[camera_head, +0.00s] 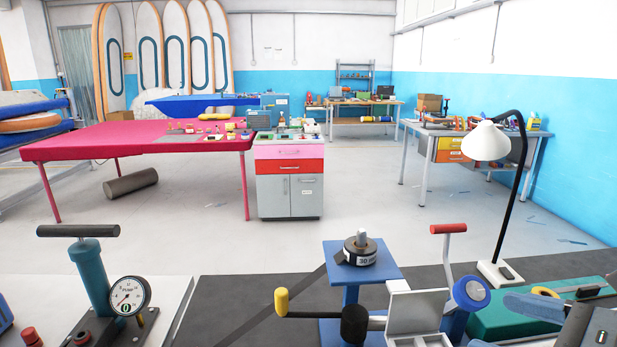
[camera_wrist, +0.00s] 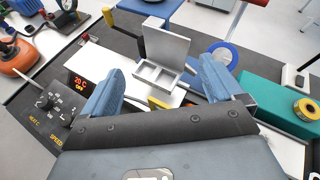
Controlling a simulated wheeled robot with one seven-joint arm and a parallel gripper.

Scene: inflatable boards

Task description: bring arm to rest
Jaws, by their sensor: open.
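My gripper (camera_wrist: 163,82) shows in the wrist view with its two blue-grey fingers wide apart and nothing between them that it holds. Beyond and between the fingers is an open grey metal box (camera_wrist: 160,76) with a raised lid, which looks apart from them. In the head view my gripper (camera_head: 522,303) is at the lower right, over the bench, to the right of the same box (camera_head: 418,318). Part of my arm is cut off by the right edge.
A heater control box (camera_wrist: 62,100) lies left of my fingers. Open floor lies beyond.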

